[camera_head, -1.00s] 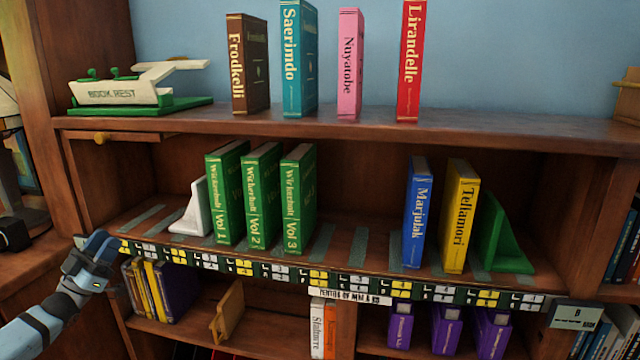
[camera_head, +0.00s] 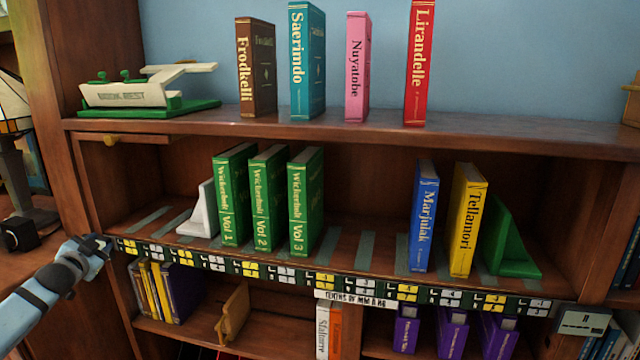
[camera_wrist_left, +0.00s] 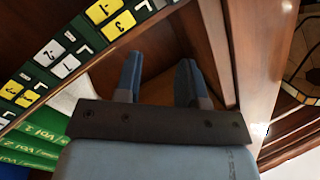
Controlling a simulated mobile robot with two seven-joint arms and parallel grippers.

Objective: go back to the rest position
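My left gripper (camera_head: 100,243) is at the left end of the middle shelf's front edge, in front of the bookcase. The left wrist view shows its two blue fingers (camera_wrist_left: 158,78) apart with nothing between them. My right gripper is in neither view. On the middle shelf, three green Wickerbolt volumes (camera_head: 268,200) stand upright beside a white bookend (camera_head: 201,212). A blue Marjulak book (camera_head: 423,215) and a yellow Tellamori book (camera_head: 464,220) stand further right by a green bookend (camera_head: 510,242).
A label strip (camera_head: 300,277) runs along the middle shelf's front edge. The lower shelf holds more books and a wooden bookend (camera_head: 232,314). A lamp (camera_head: 14,150) stands at the left.

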